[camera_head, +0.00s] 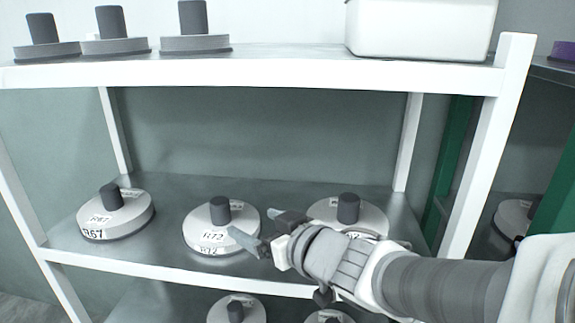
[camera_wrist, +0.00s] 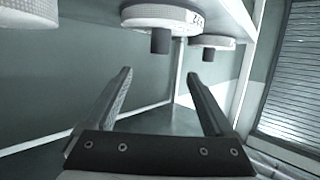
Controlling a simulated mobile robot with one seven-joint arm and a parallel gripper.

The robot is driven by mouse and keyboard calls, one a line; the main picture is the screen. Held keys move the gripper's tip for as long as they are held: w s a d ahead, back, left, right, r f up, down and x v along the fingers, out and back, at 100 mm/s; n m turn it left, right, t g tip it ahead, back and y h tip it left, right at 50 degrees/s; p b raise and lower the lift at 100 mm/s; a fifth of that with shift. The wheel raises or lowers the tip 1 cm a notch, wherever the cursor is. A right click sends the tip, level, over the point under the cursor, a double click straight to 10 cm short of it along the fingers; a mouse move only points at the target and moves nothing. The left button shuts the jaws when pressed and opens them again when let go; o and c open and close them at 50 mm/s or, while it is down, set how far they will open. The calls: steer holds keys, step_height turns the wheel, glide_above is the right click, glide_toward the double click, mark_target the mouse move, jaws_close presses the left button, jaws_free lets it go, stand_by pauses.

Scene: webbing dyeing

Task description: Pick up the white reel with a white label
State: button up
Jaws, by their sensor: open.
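On the middle shelf of a white rack stand white reels with dark upright knobs and white labels. The left reel (camera_head: 115,215) reads R67, the middle reel (camera_head: 221,227) reads R72, and the right reel (camera_head: 362,212) is partly hidden behind my gripper and arm. My gripper (camera_head: 262,229) is open and empty in front of the middle and right reels, overlapping the middle reel's right edge. In the wrist view, the open fingers (camera_wrist: 160,73) have nothing between them; a labelled reel (camera_wrist: 158,19) with its knob pointing down in the picture is above them.
Grey reels (camera_head: 115,45) and a white bin (camera_head: 420,28) stand on the upper shelf (camera_head: 270,73). More reels (camera_head: 237,310) sit on the lower shelf. White rack posts (camera_head: 487,145) and a green post border the right side. Open shelf lies between the left and middle reels.

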mark_target(223, 206)
steer(key=p+x, duration=0.4)
steer(key=x, duration=0.6)
steer(key=shift+w+f, duration=0.15)
steer(key=shift+w, duration=0.05)
steer(key=shift+r+b+x, duration=0.15)
steer(key=shift+b+x, duration=0.1)
steer(key=shift+x, duration=1.25)
steer(key=shift+r+b+x, duration=0.15)
steer(key=shift+b+x, duration=0.1)
steer(key=shift+x, duration=1.25)
steer(key=shift+a, duration=0.15)
jaws_close()
steer(key=shift+r, duration=0.1)
